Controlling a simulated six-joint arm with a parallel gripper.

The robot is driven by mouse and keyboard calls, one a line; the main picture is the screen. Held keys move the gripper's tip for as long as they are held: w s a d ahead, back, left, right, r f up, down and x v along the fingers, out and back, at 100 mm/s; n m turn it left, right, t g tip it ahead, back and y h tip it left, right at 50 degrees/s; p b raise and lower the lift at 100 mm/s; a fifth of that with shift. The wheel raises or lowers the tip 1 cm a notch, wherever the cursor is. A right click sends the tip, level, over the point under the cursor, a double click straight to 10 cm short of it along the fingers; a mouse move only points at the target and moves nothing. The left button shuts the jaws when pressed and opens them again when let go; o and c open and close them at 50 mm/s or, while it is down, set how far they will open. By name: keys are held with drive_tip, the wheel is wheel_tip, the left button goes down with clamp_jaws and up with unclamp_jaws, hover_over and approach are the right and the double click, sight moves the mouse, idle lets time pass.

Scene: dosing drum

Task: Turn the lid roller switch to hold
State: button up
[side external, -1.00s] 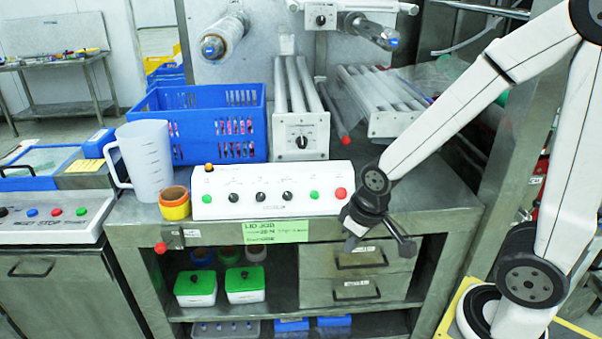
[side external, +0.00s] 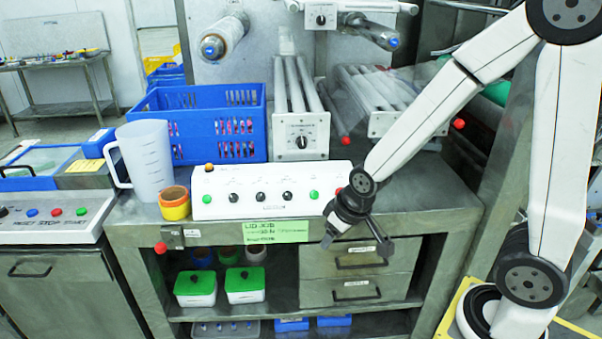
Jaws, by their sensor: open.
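A white control box (side external: 270,190) sits on the steel bench, with several black rotary knobs, green buttons and a red button along its sloped face. Its labels are too small to read, so I cannot tell which knob is the lid roller switch. A roller unit (side external: 301,137) behind the box also carries a black rotary knob (side external: 302,142). My gripper (side external: 356,243) is open and empty, pointing down in front of the bench edge, just right of and below the box. My wrist partly hides the red button at the box's right end.
A blue crate (side external: 195,95), a clear measuring jug (side external: 146,160) and an orange-yellow roll (side external: 174,203) stand left of and behind the box. Drawers (side external: 356,275) lie below the bench top. Bare bench top (side external: 430,195) shows to the right.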

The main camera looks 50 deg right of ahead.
drive_tip(key=w+d+f+t+h, duration=0.1)
drive_tip(key=w+d+f+t, duration=0.15)
drive_tip(key=w, duration=0.45)
drive_tip(key=w+d+f+t+h, duration=0.1)
drive_tip(key=w+f+t, duration=0.15)
drive_tip(key=w, duration=0.45)
drive_tip(key=t+h, duration=0.6)
drive_tip(key=t, duration=0.1)
approach(288, 197)
drive_tip(key=x, duration=0.2)
drive_tip(key=shift+m, duration=0.3)
drive_tip(key=shift+w+d, duration=0.1)
drive_tip(key=shift+w, duration=0.1)
drive_tip(key=shift+x, duration=3.75)
drive_tip(key=shift+c, duration=0.2)
clamp_jaws()
